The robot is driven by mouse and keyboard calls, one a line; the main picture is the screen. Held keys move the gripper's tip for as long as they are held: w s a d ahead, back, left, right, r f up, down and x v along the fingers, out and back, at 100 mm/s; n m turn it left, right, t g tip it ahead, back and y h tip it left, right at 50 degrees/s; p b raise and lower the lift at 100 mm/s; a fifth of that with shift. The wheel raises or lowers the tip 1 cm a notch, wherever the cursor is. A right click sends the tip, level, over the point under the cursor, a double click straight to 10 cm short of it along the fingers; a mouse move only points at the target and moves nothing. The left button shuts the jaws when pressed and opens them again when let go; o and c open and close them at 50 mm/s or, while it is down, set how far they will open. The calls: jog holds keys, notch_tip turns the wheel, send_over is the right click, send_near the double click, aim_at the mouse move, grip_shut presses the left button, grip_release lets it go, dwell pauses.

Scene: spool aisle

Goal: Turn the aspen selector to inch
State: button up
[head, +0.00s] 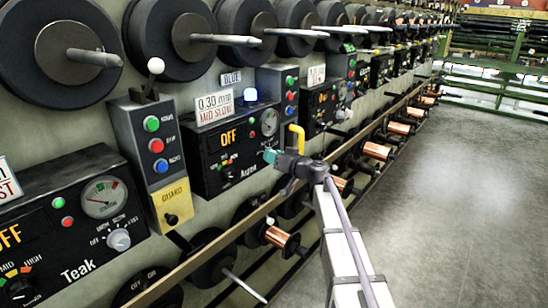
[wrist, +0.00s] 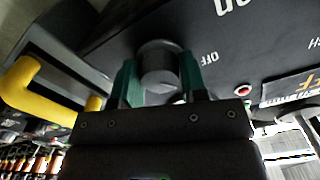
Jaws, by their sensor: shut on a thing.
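The Aspen unit (head: 202,160) is a dark panel on the wall with a lit orange OFF display, a dial gauge and small buttons. My gripper (head: 270,156), with teal fingers, is at the right end of this panel and hides the selector in the head view. In the wrist view, the selector knob (wrist: 158,66) is a grey round knob on the dark face. The two green fingers of my gripper (wrist: 159,80) are on either side of it, shut on it. The word OFF shows upside down beside the knob. Its pointer direction cannot be made out.
A yellow bent handle (head: 297,136) stands close to my gripper; it also shows in the wrist view (wrist: 30,88). A red button (wrist: 243,90) is right of the knob. The Teak unit (head: 75,235) and a yellow guard box (head: 172,203) are to the left. The floor at right is clear.

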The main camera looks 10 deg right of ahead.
jog(key=shift+m, duration=1.8)
jog(key=o, duration=0.9)
jog(key=shift+s, duration=0.1)
jog(key=v, duration=1)
jog(key=shift+s+d, duration=0.25)
